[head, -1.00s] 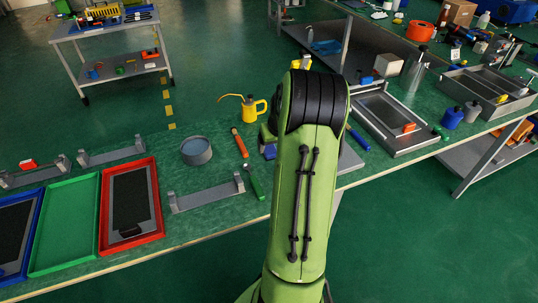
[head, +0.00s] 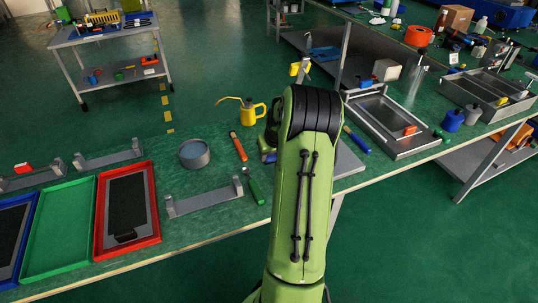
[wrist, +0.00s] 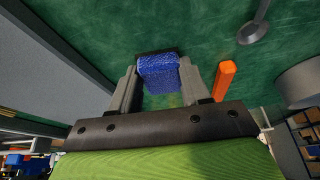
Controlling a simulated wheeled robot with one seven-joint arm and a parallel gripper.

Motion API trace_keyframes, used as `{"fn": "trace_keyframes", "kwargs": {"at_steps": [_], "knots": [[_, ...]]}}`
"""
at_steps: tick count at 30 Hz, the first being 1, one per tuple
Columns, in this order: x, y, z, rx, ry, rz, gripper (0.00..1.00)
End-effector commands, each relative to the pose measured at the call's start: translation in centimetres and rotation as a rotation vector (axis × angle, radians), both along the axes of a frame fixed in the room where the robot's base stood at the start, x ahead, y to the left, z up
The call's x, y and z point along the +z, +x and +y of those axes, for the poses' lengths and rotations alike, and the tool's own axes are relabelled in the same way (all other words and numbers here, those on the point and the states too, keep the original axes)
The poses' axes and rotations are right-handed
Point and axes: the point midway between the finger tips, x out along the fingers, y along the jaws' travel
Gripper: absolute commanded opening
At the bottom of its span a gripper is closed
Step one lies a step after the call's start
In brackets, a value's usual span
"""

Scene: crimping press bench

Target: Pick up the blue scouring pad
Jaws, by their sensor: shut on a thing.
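The blue scouring pad (wrist: 158,72) is between the two fingers of my gripper (wrist: 158,88) in the wrist view. The fingers are shut on it, one on each side. Green bench top shows around and beyond the pad. In the head view, my arm hides most of the gripper, and only a small bluish patch (head: 268,157) shows at the arm's left edge. I cannot tell from these views how high the pad is above the bench.
An orange-handled tool (head: 238,146) lies left of my arm, close to the gripper. A yellow oil can (head: 253,113), a grey round bowl (head: 194,153) and a green-handled tool (head: 254,185) stand or lie nearby. A metal tray (head: 385,125) is to the right.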

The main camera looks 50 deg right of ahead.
Motion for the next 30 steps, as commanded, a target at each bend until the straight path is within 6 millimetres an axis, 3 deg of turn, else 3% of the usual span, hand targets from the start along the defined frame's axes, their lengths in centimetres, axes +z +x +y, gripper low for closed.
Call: {"fn": "trace_keyframes", "kwargs": {"at_steps": [5, 8, 18, 28, 29, 30], "knots": [[0.1, 0.0, 0.0, 0.0, 0.0, 0.0, 0.18], [1.2, 0.0, 0.0, 0.0, -0.002, -0.001, 0.18], [9.2, 0.1, 0.0, 0.001, -0.003, -0.002, 0.18], [10.0, 0.0, 0.0, 0.0, 0.0, 0.0, 0.18], [10.0, 0.0, 0.0, 0.0, 0.0, 0.0, 0.45], [10.0, 0.0, 0.0, 0.0, 0.0, 0.0, 0.39]]}}
